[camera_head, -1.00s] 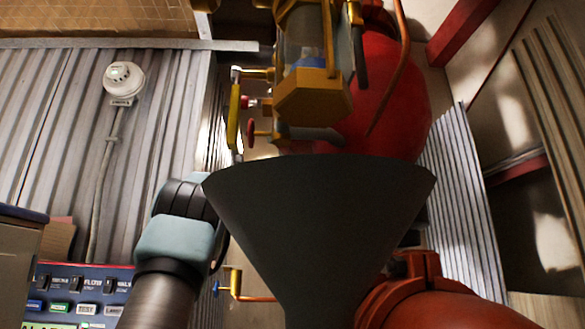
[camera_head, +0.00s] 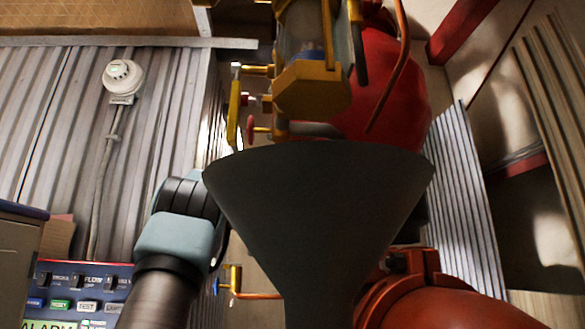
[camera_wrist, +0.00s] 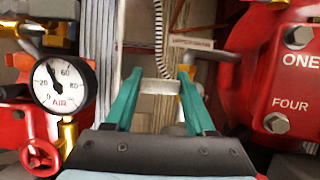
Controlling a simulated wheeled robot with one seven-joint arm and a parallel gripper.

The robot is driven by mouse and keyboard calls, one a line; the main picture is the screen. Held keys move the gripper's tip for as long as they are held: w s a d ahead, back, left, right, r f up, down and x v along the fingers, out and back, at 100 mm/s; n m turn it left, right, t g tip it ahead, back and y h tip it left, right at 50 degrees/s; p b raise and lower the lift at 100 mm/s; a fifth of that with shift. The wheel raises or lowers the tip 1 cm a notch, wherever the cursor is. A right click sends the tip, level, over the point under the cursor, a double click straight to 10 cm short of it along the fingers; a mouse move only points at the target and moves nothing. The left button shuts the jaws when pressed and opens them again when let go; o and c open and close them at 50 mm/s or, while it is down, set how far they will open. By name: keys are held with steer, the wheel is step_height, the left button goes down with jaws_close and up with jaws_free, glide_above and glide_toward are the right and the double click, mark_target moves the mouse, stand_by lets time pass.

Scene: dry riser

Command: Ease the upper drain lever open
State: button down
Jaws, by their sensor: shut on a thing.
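My gripper (camera_wrist: 161,76) shows in the wrist view as two teal fingers, shut on a pale bar (camera_wrist: 161,87) that spans the gap between them. I cannot tell for certain that this bar is the upper drain lever. A grey bent pipe (camera_wrist: 206,54) runs beside the right fingertip. In the head view a wide dark grey cone covers the middle and my gripper is hidden. A yellow lever (camera_head: 233,112) stands upright left of the brass valve assembly (camera_head: 310,85). A small blue-tipped brass fitting (camera_head: 233,280) shows lower down.
A red tank (camera_head: 395,95) stands behind the brass assembly. In the wrist view, an air gauge (camera_wrist: 65,83) and red handwheel (camera_wrist: 40,156) are close on the left, and a bolted red housing (camera_wrist: 275,85) is close on the right. A control panel (camera_head: 75,288) sits low left.

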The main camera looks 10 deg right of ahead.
steer(key=shift+f+n+t+b, duration=0.6)
steer(key=shift+n+b, duration=0.4)
steer(key=shift+b, duration=0.15)
steer(key=n+b, duration=0.1)
steer(key=n+t, duration=0.1)
steer(key=shift+s+f+n+t+b, duration=0.1)
steer(key=shift+f+n+t+b, duration=0.1)
steer(key=shift+n+t+b, duration=0.15)
steer(key=shift+n+t, duration=0.35)
steer(key=shift+n, duration=0.5)
steer(key=shift+c, duration=1.2)
jaws_free()
steer(key=b+v, duration=0.4)
steer(key=v, duration=0.6)
steer(key=shift+a+b, duration=0.3)
steer(key=shift+a, duration=0.15)
